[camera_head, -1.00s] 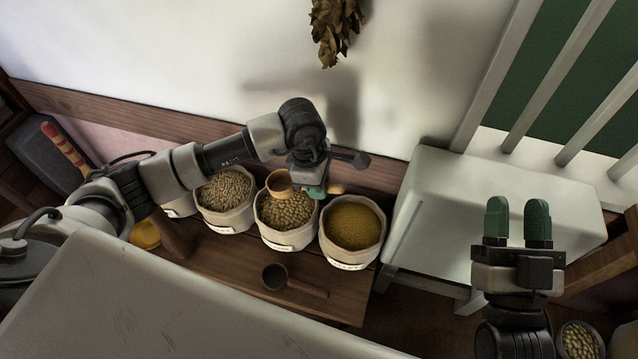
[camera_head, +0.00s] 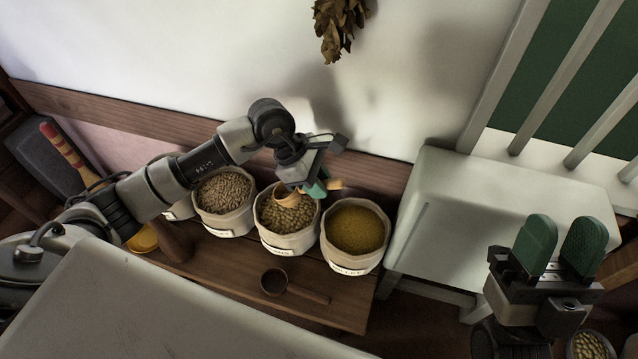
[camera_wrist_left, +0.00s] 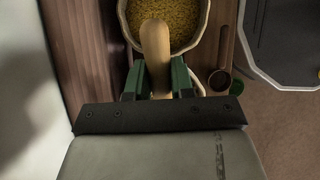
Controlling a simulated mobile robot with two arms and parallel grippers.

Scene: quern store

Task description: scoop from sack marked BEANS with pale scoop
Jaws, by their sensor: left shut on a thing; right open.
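The pale scoop (camera_head: 284,199) is held by my left gripper (camera_head: 315,188), which is shut on its handle. Its bowl is tilted at the mouth of the middle sack (camera_head: 290,242), which holds pale beans; I cannot tell how deep it sits. The sack's label is too small to read surely. In the left wrist view the scoop's handle (camera_wrist_left: 156,55) lies between the green fingertips (camera_wrist_left: 158,82), and the bowl is hidden. My right gripper (camera_head: 560,245) is open and empty in front of the white chair-like seat.
A sack of yellow grain (camera_head: 355,232) stands right of the middle sack, and a sack of brownish grain (camera_head: 224,195) left. A dark scoop (camera_head: 275,282) lies on the wooden bench (camera_head: 225,270) in front. A white seat (camera_head: 455,220) stands to the right.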

